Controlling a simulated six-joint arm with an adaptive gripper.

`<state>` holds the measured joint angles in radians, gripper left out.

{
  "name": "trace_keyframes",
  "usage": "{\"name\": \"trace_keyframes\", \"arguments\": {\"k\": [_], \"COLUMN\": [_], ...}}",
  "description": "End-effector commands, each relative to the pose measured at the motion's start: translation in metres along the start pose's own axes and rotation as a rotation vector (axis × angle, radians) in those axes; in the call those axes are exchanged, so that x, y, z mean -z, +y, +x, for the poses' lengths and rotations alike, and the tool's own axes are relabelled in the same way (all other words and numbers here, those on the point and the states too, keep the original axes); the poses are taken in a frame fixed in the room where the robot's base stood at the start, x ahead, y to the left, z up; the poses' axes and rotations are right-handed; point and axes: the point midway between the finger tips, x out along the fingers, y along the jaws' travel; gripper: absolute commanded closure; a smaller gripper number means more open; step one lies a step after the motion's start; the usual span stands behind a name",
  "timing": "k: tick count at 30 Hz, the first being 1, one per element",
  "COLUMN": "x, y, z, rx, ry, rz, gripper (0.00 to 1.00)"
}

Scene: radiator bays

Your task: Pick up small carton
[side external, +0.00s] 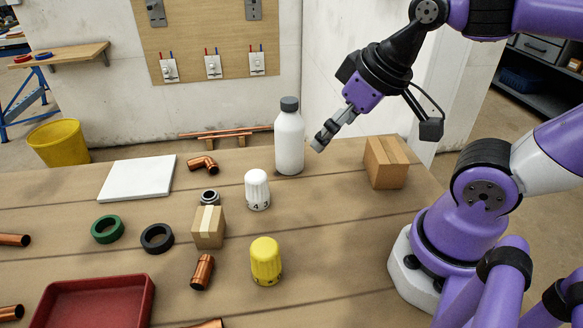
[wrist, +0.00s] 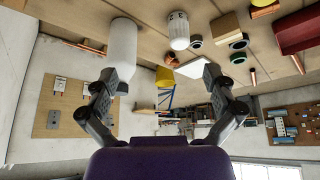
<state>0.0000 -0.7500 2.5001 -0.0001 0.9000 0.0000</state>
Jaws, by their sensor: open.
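The small carton (side external: 208,228) is a brown box with a pale tape strip, standing on the wooden bench near the middle of the side view. In the wrist view, a brown box that looks like it (wrist: 226,30) shows at the upper right. A larger brown carton (side external: 386,163) stands at the bench's right. My gripper (side external: 322,138) is in the air beside the white bottle's upper right, above and to the right of the small carton. In the wrist view, my gripper (wrist: 161,76) has its fingers wide apart with nothing held between them.
The white bottle (side external: 289,140) is tall and close to my gripper. A white knob (side external: 257,190), yellow knob (side external: 265,261), metal fitting (side external: 209,197), black ring (side external: 157,238) and copper piece (side external: 203,272) surround the small carton. A red tray (side external: 148,292) lies at the front left.

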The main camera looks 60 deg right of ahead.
Motion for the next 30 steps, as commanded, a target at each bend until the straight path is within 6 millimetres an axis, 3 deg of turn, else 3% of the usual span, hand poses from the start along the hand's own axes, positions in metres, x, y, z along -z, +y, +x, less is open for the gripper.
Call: {"name": "trace_keyframes", "arguments": {"k": [7, 11, 20, 24, 30], "x": [0.001, 0.013, 0.062, 0.069, 0.067], "y": [-0.001, -0.010, -0.081, -0.111, -0.128], "z": [0.000, 0.008, 0.073, 0.102, 0.127], "rx": [0.001, 0.026, 0.187, 0.248, 0.279], "ry": [-0.001, -0.017, -0.079, -0.091, -0.099], "rz": [-0.003, -0.066, -0.422, -0.535, -0.587], "gripper": [0.00, 0.00, 0.00, 0.00, 0.00]}}
